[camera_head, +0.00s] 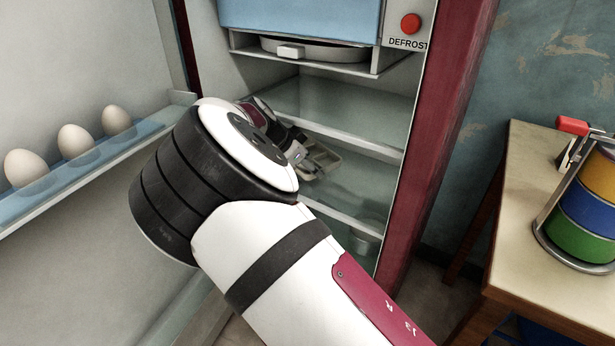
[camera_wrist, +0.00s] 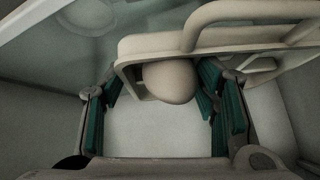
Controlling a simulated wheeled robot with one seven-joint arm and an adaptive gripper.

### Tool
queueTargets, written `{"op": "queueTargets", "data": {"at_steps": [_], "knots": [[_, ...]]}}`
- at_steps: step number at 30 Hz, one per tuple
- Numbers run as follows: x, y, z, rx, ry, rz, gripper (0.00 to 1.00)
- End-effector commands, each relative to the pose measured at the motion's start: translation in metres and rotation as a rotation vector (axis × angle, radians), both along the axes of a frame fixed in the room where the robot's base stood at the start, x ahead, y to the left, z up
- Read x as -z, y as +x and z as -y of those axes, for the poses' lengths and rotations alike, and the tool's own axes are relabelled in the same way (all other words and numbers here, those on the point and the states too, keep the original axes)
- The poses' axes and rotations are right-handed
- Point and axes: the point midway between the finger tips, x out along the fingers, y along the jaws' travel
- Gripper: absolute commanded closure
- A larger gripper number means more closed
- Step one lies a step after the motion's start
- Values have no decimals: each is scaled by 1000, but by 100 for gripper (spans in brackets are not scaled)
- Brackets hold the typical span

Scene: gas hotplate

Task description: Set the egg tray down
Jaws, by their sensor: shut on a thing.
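The egg tray (camera_wrist: 135,47) is cream-coloured with a raised loop handle, and it lies across the top of the wrist view. One pale egg (camera_wrist: 168,82) shows at its near end. My gripper (camera_wrist: 160,84) has its green-padded fingers on either side of this end, shut on the tray. In the head view a small beige part of the tray (camera_head: 325,158) shows at my gripper (camera_head: 304,154), inside the open fridge between two shelves. My arm hides much of it. I cannot tell whether the tray touches the shelf below.
Glass fridge shelves (camera_head: 335,103) lie above and below the gripper, with the fridge's red side wall (camera_head: 425,140) to the right. The open door's blue rack (camera_head: 75,170) holds three eggs at left. A wooden table (camera_head: 535,185) with coloured canisters (camera_head: 590,205) stands at right.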

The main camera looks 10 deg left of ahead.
Motion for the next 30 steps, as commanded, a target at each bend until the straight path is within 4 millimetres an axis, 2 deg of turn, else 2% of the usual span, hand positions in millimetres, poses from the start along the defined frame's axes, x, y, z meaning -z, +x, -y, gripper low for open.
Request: {"op": "queueTargets", "data": {"at_steps": [1, 6, 16, 17, 19, 30], "knots": [[12, -2, -1, -1, -2, -3, 92], [33, -2, -1, -1, -3, -2, 92], [34, -2, -1, -1, -2, -1, 92], [34, -2, -1, -1, -1, -2, 38], [34, -2, -1, -1, -1, -2, 24], [31, -4, -2, -2, -2, -2, 24]]}}
